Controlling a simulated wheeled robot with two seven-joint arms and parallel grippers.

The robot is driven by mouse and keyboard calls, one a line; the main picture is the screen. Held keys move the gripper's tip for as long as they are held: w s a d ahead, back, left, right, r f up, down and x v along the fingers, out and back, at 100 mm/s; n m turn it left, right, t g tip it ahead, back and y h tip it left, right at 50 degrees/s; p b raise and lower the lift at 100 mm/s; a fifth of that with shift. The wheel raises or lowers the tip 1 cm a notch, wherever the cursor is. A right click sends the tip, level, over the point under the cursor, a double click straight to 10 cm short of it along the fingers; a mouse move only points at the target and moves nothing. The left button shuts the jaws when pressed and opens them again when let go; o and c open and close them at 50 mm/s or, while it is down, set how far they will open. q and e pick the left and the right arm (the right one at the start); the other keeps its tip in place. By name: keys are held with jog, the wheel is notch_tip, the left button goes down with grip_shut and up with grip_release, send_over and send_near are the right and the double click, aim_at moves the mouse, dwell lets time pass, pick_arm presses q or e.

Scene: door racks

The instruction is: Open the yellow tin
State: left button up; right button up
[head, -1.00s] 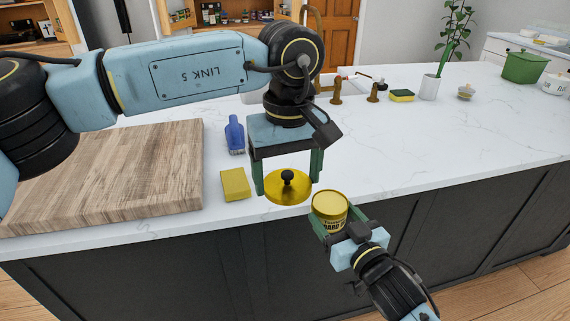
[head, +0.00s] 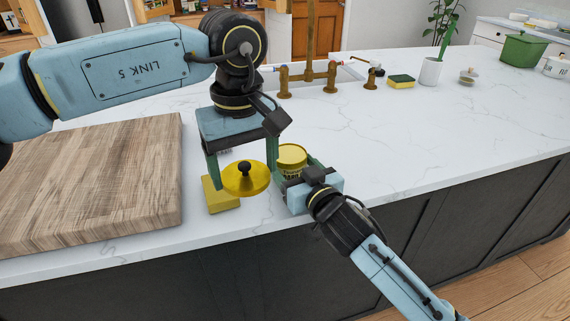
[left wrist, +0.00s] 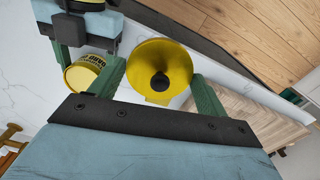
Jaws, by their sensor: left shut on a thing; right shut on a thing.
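The yellow tin (head: 291,160) is upright and open to view in the head view, its lid apart from it. My right gripper (head: 297,174) is shut on the tin's body from the front right. The round yellow lid (head: 248,181), with a black knob, is held in my left gripper (head: 243,164), just left of the tin. In the left wrist view the lid (left wrist: 172,62) sits between the two green fingers, with the tin (left wrist: 86,73) beside the left finger. Part of the tin is hidden by my grippers.
A yellow block (head: 222,200) lies on the white counter (head: 420,135) beneath and left of the lid. A wooden cutting board (head: 95,185) is at left. Brass taps (head: 331,75), a sponge (head: 401,81) and a white cup (head: 431,72) stand farther back.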

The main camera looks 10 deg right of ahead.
jog(key=shift+w+f+b, duration=0.3)
jog(key=shift+w, duration=0.4)
jog(key=shift+s+r, duration=0.3)
jog(key=shift+s, duration=0.15)
jog(key=shift+w+a+f, duration=0.1)
jog(key=shift+f, duration=0.05)
jog(key=o, duration=0.9)
jog(key=shift+w+f, duration=0.1)
jog(key=shift+f, duration=0.1)
jog(key=o, duration=0.5)
jog(key=shift+r, duration=0.1)
